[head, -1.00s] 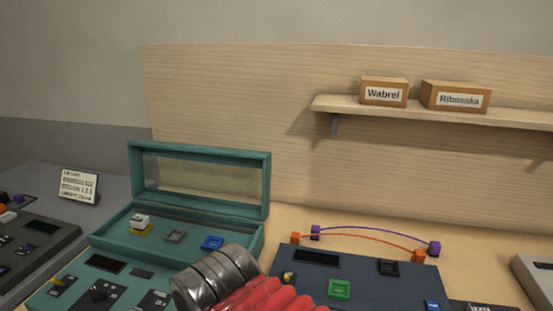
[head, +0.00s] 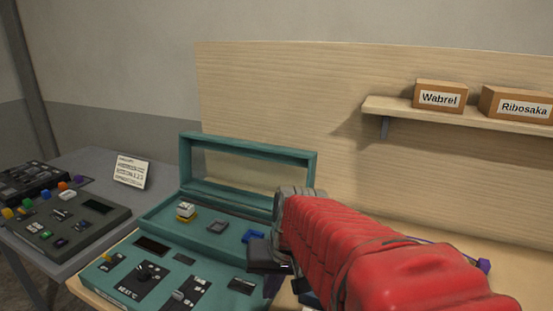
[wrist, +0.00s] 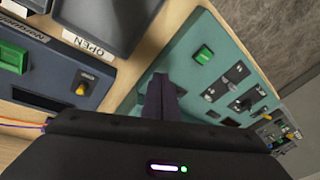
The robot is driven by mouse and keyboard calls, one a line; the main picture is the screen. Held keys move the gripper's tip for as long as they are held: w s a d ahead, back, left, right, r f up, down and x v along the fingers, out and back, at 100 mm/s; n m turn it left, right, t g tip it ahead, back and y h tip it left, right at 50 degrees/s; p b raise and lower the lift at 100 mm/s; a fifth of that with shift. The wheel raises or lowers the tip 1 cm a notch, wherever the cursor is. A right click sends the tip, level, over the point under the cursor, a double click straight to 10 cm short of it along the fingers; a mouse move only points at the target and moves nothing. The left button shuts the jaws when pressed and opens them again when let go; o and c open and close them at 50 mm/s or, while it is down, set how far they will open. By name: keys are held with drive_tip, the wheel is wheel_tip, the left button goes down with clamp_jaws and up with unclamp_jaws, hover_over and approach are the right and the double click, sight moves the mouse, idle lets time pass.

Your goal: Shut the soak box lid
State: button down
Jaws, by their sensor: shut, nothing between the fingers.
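The soak box is most likely the teal case with a raised, window-framed lid (head: 248,146) at the centre left of the head view. The lid stands open, upright at the back of the case.
A dark blue console (wrist: 50,60) lies beside the teal one, with an "OPEN" label (wrist: 88,46) near it. A grey console (head: 75,220) stands on the left table. A shelf (head: 450,113) with two labelled boxes is at the upper right.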

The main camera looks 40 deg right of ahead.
drive_tip(key=w+d+m+t+y, duration=0.25)
drive_tip(key=w+d+m, duration=0.3)
drive_tip(key=d, duration=0.85)
drive_tip(key=w+d+m+t+y, duration=0.1)
drive_tip(key=w+d+m+t, duration=0.4)
drive_tip(key=d, duration=1)
drive_tip(key=w+d+r+t, duration=0.3)
drive_tip(key=d+r+t, duration=0.3)
drive_tip(key=d+r, duration=0.6)
drive_tip(key=shift+w+d+r+m, duration=0.15)
drive_tip(key=shift+d+r+m, duration=0.05)
drive_tip(key=shift+d+m, duration=0.3)
drive_tip(key=r+x, duration=0.1)
drive_tip(key=x, duration=0.9)
drive_tip(key=shift+s+a+f, duration=0.1)
drive_tip(key=shift+s+a, duration=0.4)
drive_tip(key=shift+a, duration=0.3)
drive_tip(key=shift+s+a+f, duration=0.1)
drive_tip(key=shift+s+a, duration=0.4)
drive_tip(key=shift+a, duration=0.25)
